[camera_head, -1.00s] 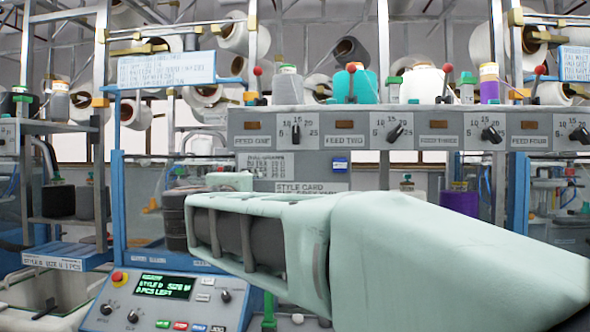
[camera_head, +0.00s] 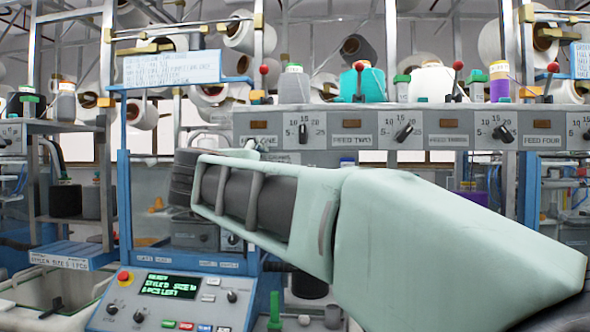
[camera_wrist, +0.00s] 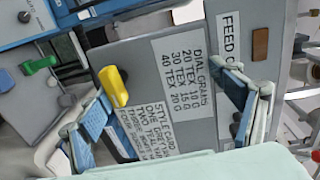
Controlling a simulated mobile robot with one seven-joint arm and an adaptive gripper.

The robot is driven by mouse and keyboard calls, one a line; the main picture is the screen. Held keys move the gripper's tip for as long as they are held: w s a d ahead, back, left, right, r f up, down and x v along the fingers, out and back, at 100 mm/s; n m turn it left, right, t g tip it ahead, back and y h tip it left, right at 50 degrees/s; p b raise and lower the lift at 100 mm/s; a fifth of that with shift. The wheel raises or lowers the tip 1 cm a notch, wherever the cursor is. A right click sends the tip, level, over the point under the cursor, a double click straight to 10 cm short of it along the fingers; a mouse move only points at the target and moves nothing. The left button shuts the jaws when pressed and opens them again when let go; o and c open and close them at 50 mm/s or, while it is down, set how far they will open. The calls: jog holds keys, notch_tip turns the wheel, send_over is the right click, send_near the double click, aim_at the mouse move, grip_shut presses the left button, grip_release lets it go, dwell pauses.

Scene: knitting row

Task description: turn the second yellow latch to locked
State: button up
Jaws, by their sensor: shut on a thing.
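A yellow latch (camera_wrist: 113,86) stands out from a grey panel in the wrist view, close to the left fingertip. My gripper (camera_wrist: 170,112) shows there with its two blue-padded fingers well apart, one on each side of a white label. I see nothing clearly held between them, and I cannot tell whether the left finger touches the latch. In the head view my arm hides the fingertips and the latch. I cannot tell from the wrist view alone which latch in the row this is.
A grey feed rail (camera_head: 360,126) with dials runs across the head view, with red-knobbed levers and yarn cones above it. A control box (camera_head: 170,300) with a green screen is at the lower left. A green part (camera_wrist: 40,65) juts out left of the latch in the wrist view.

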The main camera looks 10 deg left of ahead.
jog(key=shift+s+a+r+t, duration=0.15)
jog(key=shift+s+r, duration=0.35)
jog(key=shift+r, duration=0.1)
jog(key=shift+s+a+r+t, duration=0.15)
jog(key=shift+s+r, duration=0.3)
jog(key=shift+r, duration=0.1)
jog(key=shift+c, duration=1.1)
jog(key=shift+s, duration=0.9)
jog(key=shift+c, duration=0.4)
jog(key=s, duration=0.3)
jog(key=shift+d+r, duration=0.2)
jog(key=shift+r, duration=0.2)
jog(key=c, duration=0.7)
jog(key=s+f, duration=0.1)
jog(key=s, duration=0.5)
jog(key=shift+s, duration=0.25)
jog(key=shift+r, duration=0.15)
